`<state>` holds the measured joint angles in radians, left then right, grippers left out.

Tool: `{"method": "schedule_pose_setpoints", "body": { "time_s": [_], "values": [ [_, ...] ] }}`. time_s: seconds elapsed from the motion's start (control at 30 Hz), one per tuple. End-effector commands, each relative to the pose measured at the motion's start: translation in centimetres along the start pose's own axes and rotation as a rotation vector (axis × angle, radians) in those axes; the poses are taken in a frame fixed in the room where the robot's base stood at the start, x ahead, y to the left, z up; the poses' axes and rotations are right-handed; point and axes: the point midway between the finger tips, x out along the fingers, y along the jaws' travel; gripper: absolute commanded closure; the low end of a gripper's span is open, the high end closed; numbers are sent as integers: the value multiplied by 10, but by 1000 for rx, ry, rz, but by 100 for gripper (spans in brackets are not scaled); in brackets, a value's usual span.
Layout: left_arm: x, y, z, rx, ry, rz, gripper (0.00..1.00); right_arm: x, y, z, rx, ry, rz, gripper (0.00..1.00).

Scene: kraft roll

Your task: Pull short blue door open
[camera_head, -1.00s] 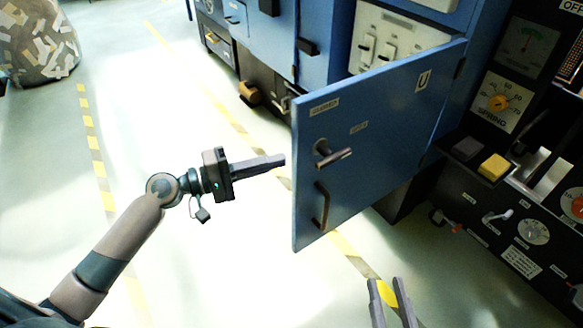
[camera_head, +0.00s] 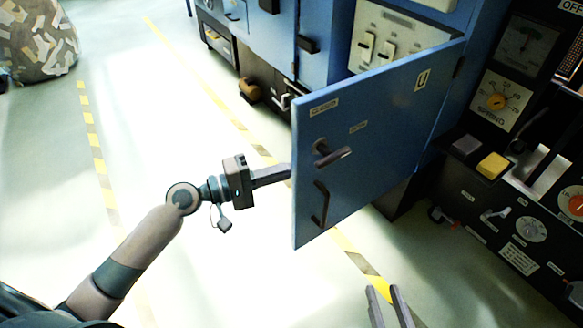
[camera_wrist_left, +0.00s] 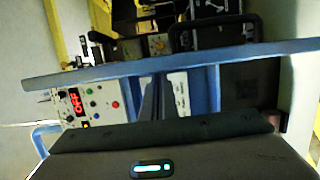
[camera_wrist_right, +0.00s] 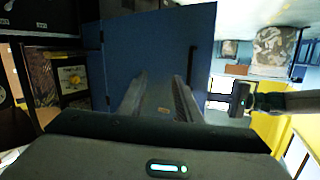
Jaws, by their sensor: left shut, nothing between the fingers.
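The short blue door (camera_head: 385,140) stands swung out from its cabinet, with a dark lever and a dark pull handle (camera_head: 321,203) on its outer face. My left gripper (camera_head: 286,172) is shut and empty at the door's free edge, its fingertips partly hidden behind the edge. In the left wrist view the door (camera_wrist_left: 250,52) shows edge-on ahead of the fingers (camera_wrist_left: 155,95), with the handle on its far side. Whether the fingers touch it I cannot tell. My right gripper (camera_head: 389,300) is open and empty, low in front of the door; its wrist view faces the blue door (camera_wrist_right: 150,50).
The open cabinet shows a pale switch panel (camera_head: 385,45). A black control console (camera_head: 520,210) with dials and a yellow button stands at the right. A patterned round bulk (camera_head: 38,40) sits far left. The floor left of the door is clear.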

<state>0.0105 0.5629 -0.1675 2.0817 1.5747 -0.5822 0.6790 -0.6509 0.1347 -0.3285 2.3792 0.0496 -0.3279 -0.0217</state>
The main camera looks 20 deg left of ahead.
Motion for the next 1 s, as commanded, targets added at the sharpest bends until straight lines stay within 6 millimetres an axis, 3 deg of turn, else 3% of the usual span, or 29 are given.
{"method": "schedule_pose_setpoints", "body": {
  "time_s": [0.17, 0.47, 1.0],
  "values": [
    [2, 1, 5, -4, 8, -1, 100, 0, 5, 9, -4, -69, 11, 69],
    [7, -1, 22, -6, 45, -3, 100, -11, 23, 45, -7, -310, 48, 69],
    [17, 1, 60, -5, 109, -3, 100, -65, 56, 101, 14, -761, 129, 69]
  ]
}}
